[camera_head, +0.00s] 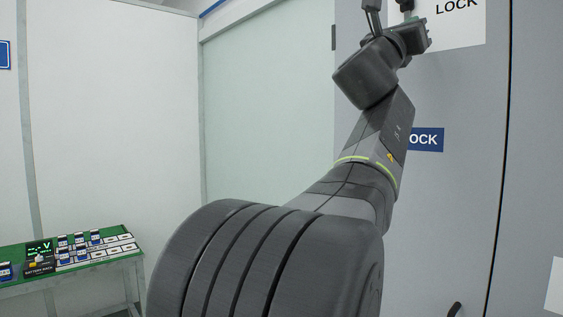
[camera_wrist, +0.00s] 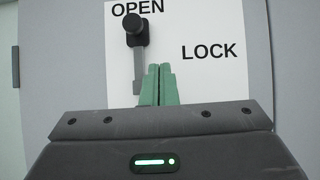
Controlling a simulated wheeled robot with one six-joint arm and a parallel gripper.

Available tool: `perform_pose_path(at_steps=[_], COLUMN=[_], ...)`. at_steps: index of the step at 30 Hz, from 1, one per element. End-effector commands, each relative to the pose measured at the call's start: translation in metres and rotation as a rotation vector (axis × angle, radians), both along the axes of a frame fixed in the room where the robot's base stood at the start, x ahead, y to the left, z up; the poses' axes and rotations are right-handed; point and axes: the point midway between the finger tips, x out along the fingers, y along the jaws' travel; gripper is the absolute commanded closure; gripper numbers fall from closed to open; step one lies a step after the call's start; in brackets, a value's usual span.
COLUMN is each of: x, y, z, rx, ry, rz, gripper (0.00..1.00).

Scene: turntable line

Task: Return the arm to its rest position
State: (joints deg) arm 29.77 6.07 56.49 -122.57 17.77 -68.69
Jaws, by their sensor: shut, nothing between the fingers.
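My arm rises from the lower middle of the head view and bends up toward a tall grey cabinet. Its wrist end is near the top edge of the head view, close to the white sign. In the wrist view my gripper (camera_wrist: 159,68) shows two green fingers side by side, shut and empty. They point toward a white sign (camera_wrist: 210,80) reading OPEN and LOCK. A lever (camera_wrist: 138,62) with a black knob stands just left of the fingertips, its grey bar upright below the knob. I cannot tell how far the fingertips are from the sign.
The grey cabinet (camera_head: 460,220) fills the right side, with a blue label (camera_head: 428,139) partly hidden by my arm and a dark handle (camera_head: 454,309) low down. A green-topped table (camera_head: 110,256) with several small batteries and a display stands lower left. A pale translucent panel (camera_head: 268,110) stands behind.

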Motion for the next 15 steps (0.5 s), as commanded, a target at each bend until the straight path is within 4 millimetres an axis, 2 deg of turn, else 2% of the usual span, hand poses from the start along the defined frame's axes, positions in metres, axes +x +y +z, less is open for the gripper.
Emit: perform_pose_path(at_steps=[1, 3, 15], x=[-0.001, -0.002, -0.011], y=[0.0, -0.003, -0.015], z=[0.007, 0.009, 0.013], rx=[0.026, 0.063, 0.264], ry=[-0.028, -0.07, -0.304], rz=[0.004, 0.006, 0.0], gripper=[1.0, 1.0, 1.0])
